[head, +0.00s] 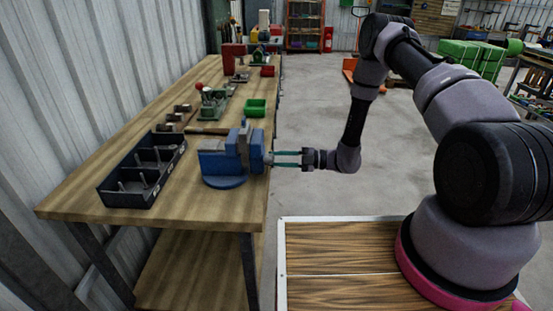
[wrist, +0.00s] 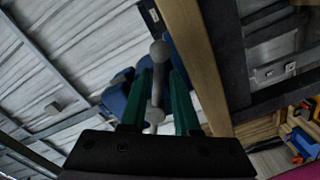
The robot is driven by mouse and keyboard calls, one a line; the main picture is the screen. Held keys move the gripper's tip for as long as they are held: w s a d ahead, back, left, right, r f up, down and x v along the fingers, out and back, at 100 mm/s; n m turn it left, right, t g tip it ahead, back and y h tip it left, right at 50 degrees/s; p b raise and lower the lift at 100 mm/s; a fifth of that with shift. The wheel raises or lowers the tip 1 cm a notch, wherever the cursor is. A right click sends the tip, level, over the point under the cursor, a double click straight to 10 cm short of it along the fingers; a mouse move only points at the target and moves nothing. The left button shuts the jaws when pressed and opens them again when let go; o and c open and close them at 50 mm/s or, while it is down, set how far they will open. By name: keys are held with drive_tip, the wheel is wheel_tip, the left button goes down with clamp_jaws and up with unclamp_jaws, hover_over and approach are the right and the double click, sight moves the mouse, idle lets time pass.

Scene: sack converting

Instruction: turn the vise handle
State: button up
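The blue vise (head: 225,162) is at the right edge of the workbench in the head view. Part of its blue body also shows in the wrist view (wrist: 118,95). Its handle (wrist: 158,88) is a grey bar with a ball at each end. My gripper (head: 273,158) reaches in from the right, with its green fingers pointing level at the vise's front. In the wrist view my gripper (wrist: 161,76) is open, with one finger on each side of the handle. Gaps seem to show between bar and fingers. In the head view the handle is too small to make out.
The wooden workbench (head: 85,205) runs along the corrugated wall. Tools lie farther back.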

drive_tip(key=shift+o, duration=0.5)
drive_tip(key=d, duration=1)
drive_tip(key=shift+s+d, duration=0.2)
drive_tip(key=shift+d, duration=0.2)
drive_tip(key=s+d+r+n+g+h, duration=0.2)
drive_tip(key=s+r+n+h, duration=0.15)
drive_tip(key=r+n, duration=0.8)
drive_tip(key=s+d+r+n+g+h, duration=0.1)
drive_tip(key=s+r+n+g+h, duration=0.2)
drive_tip(key=r+n, duration=0.85)
drive_tip(key=s+d+r+n+t+h, duration=0.4)
drive_tip(key=s+r+n, duration=0.3)
drive_tip(key=r, duration=0.3)
drive_tip(key=s+d+r+n+t+h, duration=0.5)
drive_tip(key=s+d+r+n+t, duration=0.2)
drive_tip(key=r, duration=0.3)
drive_tip(key=shift+s+r+n+t, duration=0.25)
drive_tip(key=shift+n+t, duration=0.05)
drive_tip(key=shift+n, duration=0.6)
